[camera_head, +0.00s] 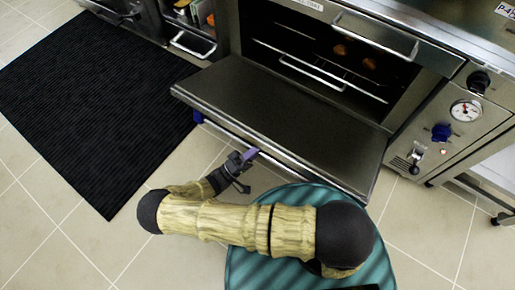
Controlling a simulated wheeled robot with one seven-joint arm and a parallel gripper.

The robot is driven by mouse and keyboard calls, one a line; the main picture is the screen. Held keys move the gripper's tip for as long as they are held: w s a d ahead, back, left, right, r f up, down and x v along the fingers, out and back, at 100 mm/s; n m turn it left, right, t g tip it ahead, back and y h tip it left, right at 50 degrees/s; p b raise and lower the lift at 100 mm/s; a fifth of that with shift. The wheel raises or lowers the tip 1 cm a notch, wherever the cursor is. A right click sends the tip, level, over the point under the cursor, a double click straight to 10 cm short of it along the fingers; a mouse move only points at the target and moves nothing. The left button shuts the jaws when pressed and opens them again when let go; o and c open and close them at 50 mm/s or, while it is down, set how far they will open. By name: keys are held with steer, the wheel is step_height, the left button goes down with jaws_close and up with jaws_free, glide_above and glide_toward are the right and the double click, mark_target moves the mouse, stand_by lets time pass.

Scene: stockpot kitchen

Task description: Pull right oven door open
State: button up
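The oven door (290,125) is folded down and stands wide open, about level in front of the dark oven cavity (310,48). Its front edge faces me, with a handle bar (222,131) along and below that edge. My gripper (243,167) is just below the middle of this edge, close to the handle. Its fingers are small and dark, so I cannot tell whether they are around the bar, touching it or apart.
Wire racks (330,75) with round brown food sit inside the oven. A control panel (450,125) with a gauge and knobs is at right. A black mat (90,110) lies on the tiled floor at left. Other cabinets (190,25) stand at top left.

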steer(key=b+v, duration=0.6)
steer(key=v, duration=0.6)
steer(key=shift+b, duration=0.4)
steer(key=shift+w, duration=0.15)
